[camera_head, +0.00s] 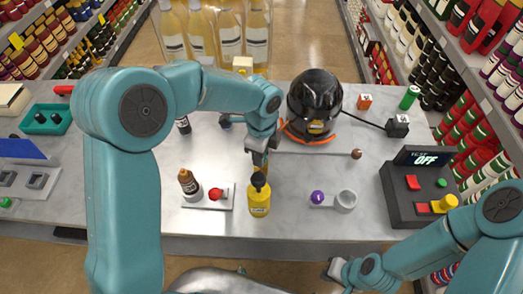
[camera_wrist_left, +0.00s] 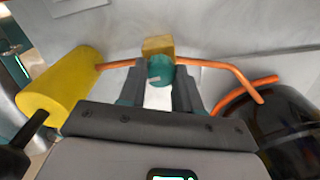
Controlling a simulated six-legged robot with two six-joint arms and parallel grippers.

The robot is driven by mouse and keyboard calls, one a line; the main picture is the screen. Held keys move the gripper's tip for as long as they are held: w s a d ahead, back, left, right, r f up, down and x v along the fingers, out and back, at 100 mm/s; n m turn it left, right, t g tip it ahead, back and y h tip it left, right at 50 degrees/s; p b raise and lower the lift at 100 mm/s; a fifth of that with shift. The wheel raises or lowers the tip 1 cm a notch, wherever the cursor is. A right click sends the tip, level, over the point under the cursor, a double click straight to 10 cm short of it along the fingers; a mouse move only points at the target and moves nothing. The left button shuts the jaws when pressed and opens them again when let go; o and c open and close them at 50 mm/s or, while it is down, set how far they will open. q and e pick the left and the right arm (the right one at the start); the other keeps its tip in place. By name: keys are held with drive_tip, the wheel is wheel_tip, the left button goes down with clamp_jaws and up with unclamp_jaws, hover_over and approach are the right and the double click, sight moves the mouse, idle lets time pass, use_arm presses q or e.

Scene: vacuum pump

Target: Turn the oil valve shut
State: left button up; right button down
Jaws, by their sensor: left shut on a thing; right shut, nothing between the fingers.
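In the left wrist view a brass valve block (camera_wrist_left: 158,45) sits in a copper pipe (camera_wrist_left: 215,64) that runs between a yellow cylinder and the black pump (camera_wrist_left: 265,120). A round teal knob (camera_wrist_left: 160,70) is in front of the block, between my left gripper's fingers (camera_wrist_left: 160,88), which are shut on it. In the head view my left gripper (camera_head: 262,150) points down behind the yellow oil bottle (camera_head: 259,198) and left of the black pump (camera_head: 315,100). It hides most of the valve there. My right gripper (camera_head: 336,270) is shut and empty, low in front of the table.
A control box (camera_head: 418,205) with an OFF display stands at the right. A small bottle and red knob on a white plate (camera_head: 218,203) are left of the oil bottle. Shelves line both sides.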

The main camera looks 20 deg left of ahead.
use_arm(q)
drive_tip(key=shift+w+r+m, duration=0.15)
drive_tip(key=shift+r+m, duration=0.05)
drive_tip(key=shift+m, duration=0.5)
drive_tip(key=o, duration=1)
drive_tip(key=shift+o, duration=0.2)
drive_tip(key=shift+f, duration=0.1)
wheel_tip(320, 180, up, 16)
drive_tip(key=shift+r, duration=0.25)
drive_tip(key=shift+s, duration=0.2)
